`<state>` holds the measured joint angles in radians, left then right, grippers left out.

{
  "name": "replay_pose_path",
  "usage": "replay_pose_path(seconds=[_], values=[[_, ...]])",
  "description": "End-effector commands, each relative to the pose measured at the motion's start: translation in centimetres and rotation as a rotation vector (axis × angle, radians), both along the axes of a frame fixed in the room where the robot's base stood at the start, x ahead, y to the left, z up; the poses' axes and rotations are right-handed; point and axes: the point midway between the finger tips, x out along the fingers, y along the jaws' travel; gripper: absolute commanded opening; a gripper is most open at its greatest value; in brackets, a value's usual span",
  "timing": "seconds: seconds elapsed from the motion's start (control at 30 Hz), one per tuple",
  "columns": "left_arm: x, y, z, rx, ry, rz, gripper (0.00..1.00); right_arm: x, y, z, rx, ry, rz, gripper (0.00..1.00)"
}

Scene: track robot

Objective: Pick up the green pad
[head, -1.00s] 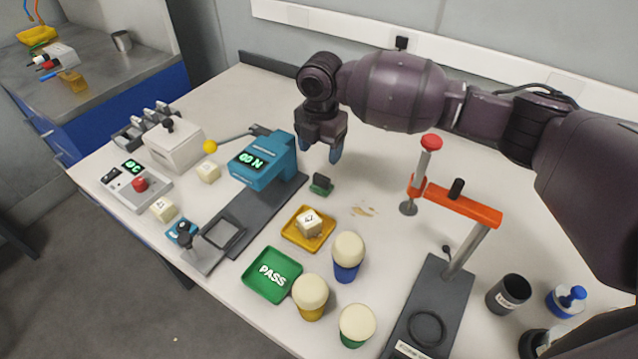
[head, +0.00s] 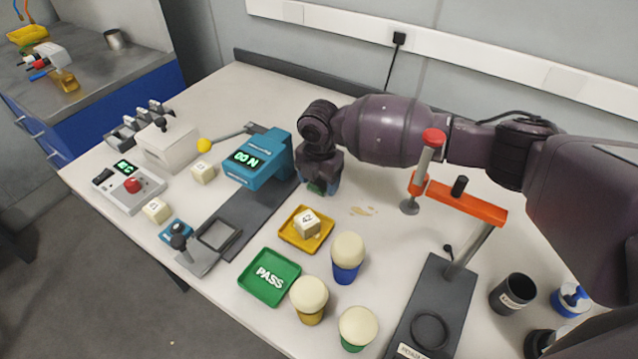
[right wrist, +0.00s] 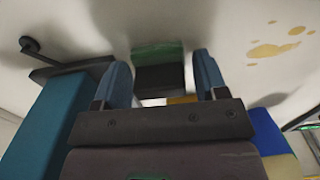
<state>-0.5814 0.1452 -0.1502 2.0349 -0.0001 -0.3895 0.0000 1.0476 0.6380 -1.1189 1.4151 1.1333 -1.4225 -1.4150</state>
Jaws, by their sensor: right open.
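The green pad (head: 316,188) is a small block with a green part and a dark part, standing on the white table. In the head view my right gripper (head: 321,184) is right over it and hides most of it. In the right wrist view the green pad (right wrist: 158,52) lies between and just past the two blue fingertips. My right gripper (right wrist: 161,78) is open, with a finger on either side of the pad. I cannot tell whether the fingers touch it. My left gripper is not in view.
A teal gauge (head: 258,160) stands close left of the gripper. A yellow tray (head: 289,236) with a white cube (head: 307,223) is just in front. An orange-armed press (head: 460,201) stands to the right. Brown stains (head: 364,211) mark the table between.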

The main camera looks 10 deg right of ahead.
Motion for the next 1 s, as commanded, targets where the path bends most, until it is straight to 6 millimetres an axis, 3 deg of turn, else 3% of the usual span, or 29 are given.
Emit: replay_pose_path(seconds=[0.27,0.5,0.77,1.0], values=[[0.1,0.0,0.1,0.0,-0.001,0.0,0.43,0.0,0.0,-0.5,0.0,-0.001,0.0,0.66],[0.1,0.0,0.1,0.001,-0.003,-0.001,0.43,0.0,0.0,-0.5,0.001,-0.001,0.0,0.29],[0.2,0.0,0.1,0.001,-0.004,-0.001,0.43,0.0,0.0,-0.3,0.001,-0.002,0.0,0.29],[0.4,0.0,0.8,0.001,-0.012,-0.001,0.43,0.1,0.0,2.7,0.002,-0.005,0.0,0.29]])
